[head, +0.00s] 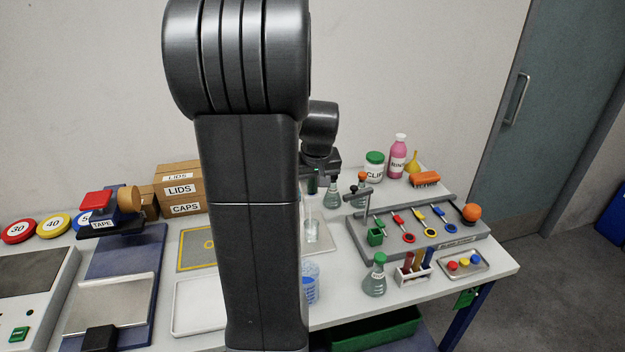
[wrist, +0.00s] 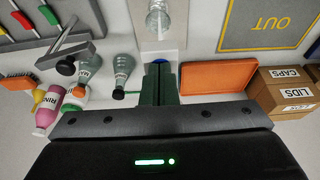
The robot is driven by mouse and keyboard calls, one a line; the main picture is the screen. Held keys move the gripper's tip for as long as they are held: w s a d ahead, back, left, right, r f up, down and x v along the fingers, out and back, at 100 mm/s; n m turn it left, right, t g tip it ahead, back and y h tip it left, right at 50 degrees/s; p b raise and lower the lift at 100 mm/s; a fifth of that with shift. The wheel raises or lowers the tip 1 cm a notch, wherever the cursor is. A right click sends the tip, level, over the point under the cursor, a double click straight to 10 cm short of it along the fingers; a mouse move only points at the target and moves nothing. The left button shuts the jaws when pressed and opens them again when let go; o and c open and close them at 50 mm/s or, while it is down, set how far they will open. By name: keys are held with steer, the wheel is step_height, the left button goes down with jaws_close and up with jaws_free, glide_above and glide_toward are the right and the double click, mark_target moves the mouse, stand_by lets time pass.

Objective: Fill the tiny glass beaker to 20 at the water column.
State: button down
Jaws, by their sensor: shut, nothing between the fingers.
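A small clear glass beaker (head: 312,230) stands on a pale grey base behind my arm in the head view. It also shows at the top of the wrist view (wrist: 158,18), apart from my fingers; its fill level and marks are too small to read. The pale base (wrist: 166,47) has a blue round part (wrist: 158,61) close to my fingertips; I cannot tell whether they touch it. My gripper (wrist: 159,84) is shut and empty, fingers pointing toward that base. In the head view my gripper (head: 313,184) is partly hidden by my arm. The water column is not clearly distinguishable.
Stoppered flasks (wrist: 122,68) stand close beside my fingers. An orange tray (wrist: 217,78) lies on the other side, near the boxes (head: 180,188). A blue-marked vessel (head: 310,284) stands at the front. A tool rack (head: 459,243) fills the right; a white tray (head: 199,306) lies left.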

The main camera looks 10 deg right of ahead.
steer(key=shift+s+a+f, duration=0.1)
steer(key=shift+s+f, duration=0.25)
steer(key=shift+f, duration=0.3)
steer(key=shift+w+r+p, duration=0.15)
steer(key=shift+r+p, duration=0.25)
steer(key=shift+r, duration=0.05)
step_height(320, 180, up, 5)
steer(key=p, duration=0.3)
steer(key=shift+w+f, duration=0.15)
steer(key=shift+f, duration=0.05)
steer(key=b+v, duration=0.1)
steer(key=v, duration=0.8)
steer(key=shift+r+b, duration=0.35)
